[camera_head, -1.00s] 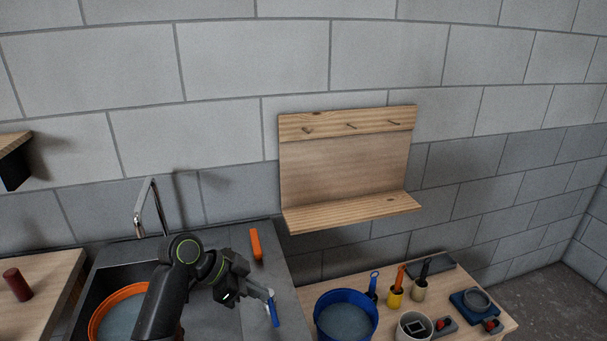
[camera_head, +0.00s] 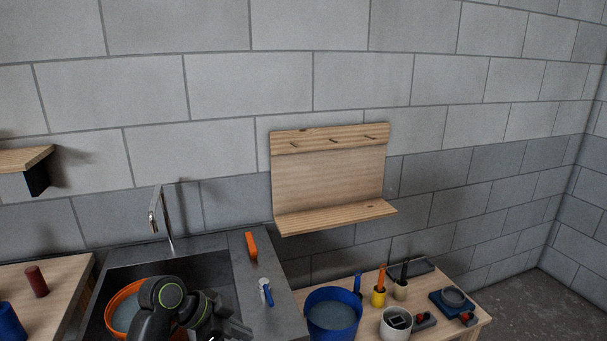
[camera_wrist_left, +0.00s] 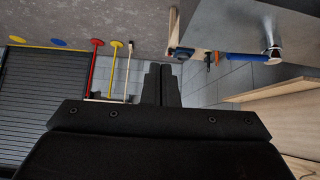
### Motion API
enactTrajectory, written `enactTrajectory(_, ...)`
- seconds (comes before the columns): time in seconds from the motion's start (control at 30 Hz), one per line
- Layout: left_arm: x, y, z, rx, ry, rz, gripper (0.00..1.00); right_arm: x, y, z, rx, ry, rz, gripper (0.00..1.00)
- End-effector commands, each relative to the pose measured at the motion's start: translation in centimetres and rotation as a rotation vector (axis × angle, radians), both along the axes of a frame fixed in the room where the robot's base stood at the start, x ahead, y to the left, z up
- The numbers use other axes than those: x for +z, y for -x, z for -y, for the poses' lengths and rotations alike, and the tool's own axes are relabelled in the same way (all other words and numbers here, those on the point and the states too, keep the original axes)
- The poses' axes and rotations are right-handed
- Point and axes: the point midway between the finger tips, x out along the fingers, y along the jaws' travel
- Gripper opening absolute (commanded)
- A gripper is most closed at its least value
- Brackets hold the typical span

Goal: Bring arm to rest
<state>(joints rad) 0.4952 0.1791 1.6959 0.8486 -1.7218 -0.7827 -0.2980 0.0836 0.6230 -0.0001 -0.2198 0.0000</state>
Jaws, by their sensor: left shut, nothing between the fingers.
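My left arm shows at the bottom of the head view, in front of the sink. Its gripper (camera_head: 238,331) is low, near the bottom edge and over the right side of the sink area. In the left wrist view the two dark fingers (camera_wrist_left: 161,84) are together with nothing between them. A small blue and white tool (camera_head: 266,292) lies on the counter, apart from the gripper. My right gripper is in neither view.
An orange basin (camera_head: 122,309) sits in the sink, partly hidden by my arm. A blue bucket (camera_head: 332,316) and several cups stand on the wooden table to the right. A wooden peg shelf (camera_head: 330,178) hangs above.

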Motion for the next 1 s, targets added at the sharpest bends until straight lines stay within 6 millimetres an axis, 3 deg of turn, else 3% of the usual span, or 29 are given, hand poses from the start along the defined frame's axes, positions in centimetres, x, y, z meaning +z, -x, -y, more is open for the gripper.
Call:
enactTrajectory(0.27, -3.9, 3.1, -2.1, 0.147, -0.042, -0.064, 0.0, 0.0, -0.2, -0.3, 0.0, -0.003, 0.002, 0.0)
enactTrajectory(0.47, -7.5, 6.9, -4.5, 0.312, -0.088, -0.126, 0.0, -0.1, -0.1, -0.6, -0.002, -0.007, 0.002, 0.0)
enactTrajectory(0.7, -12.1, 15.5, -9.2, 0.65, -0.18, -0.221, 0.0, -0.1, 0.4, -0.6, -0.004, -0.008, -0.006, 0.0)
enactTrajectory(0.9, -13.2, 23.0, -12.9, 0.925, -0.256, -0.262, 0.0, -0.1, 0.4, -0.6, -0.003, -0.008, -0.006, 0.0)
enactTrajectory(1.0, -13.1, 25.7, -14.2, 1.024, -0.284, -0.269, 0.0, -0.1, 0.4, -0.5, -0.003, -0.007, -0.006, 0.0)
